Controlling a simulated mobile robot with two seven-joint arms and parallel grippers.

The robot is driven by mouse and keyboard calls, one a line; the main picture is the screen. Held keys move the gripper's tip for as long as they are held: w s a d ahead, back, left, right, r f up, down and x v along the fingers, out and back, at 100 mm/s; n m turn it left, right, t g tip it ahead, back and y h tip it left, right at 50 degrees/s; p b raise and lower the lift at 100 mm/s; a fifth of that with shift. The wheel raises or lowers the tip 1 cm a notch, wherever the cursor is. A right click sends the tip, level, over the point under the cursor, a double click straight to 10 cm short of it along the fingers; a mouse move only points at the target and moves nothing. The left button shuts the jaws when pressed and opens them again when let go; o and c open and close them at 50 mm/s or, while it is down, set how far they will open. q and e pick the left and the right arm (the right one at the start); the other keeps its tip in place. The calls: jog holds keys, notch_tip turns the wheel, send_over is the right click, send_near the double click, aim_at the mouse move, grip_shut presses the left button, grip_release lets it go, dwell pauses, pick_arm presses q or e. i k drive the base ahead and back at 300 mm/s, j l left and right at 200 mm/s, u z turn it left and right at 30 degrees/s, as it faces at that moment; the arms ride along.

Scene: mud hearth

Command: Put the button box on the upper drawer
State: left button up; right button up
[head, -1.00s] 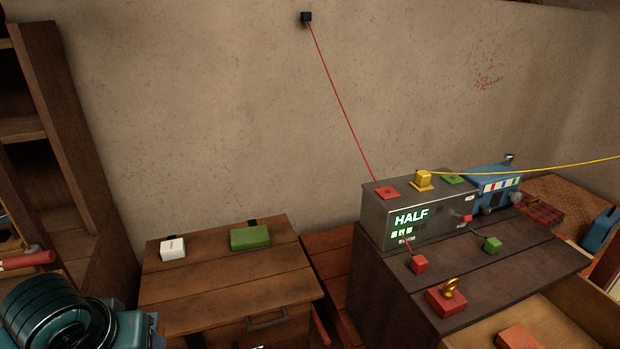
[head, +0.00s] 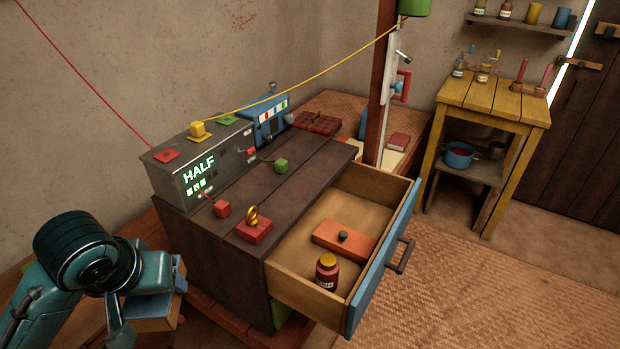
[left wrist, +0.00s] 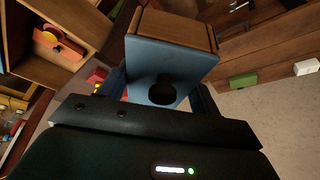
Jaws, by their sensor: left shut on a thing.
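My left gripper (left wrist: 165,95) is shut on a small wooden box with a blue face (left wrist: 160,68) that bears a dark round spot, a hole or a button. In the head view this box (head: 152,302) is at the lower left, in front of the dark cabinet, partly hidden by my gripper (head: 140,310). The cabinet's blue-fronted drawer (head: 380,275) is pulled open. Inside lie an orange-red box with a black knob (head: 330,244) and a dark red jar with a yellow lid (head: 327,272). No label shows which box is the button box. My right gripper is not in view.
On the cabinet top (head: 290,195) stand a grey device reading HALF (head: 190,178), a blue device (head: 265,120), a red block with a gold ring (head: 254,230) and small red and green cubes. A yellow table (head: 490,100) is at the right. The woven floor mat is clear.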

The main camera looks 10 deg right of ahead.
aim_at(366, 218)
jog(key=z, duration=1.5)
jog(key=k+j+z, duration=0.1)
jog(key=j, duration=0.3)
jog(key=k+j, duration=0.35)
jog(key=k+j+z, duration=0.15)
jog(key=j, duration=0.3)
jog(key=i, duration=0.3)
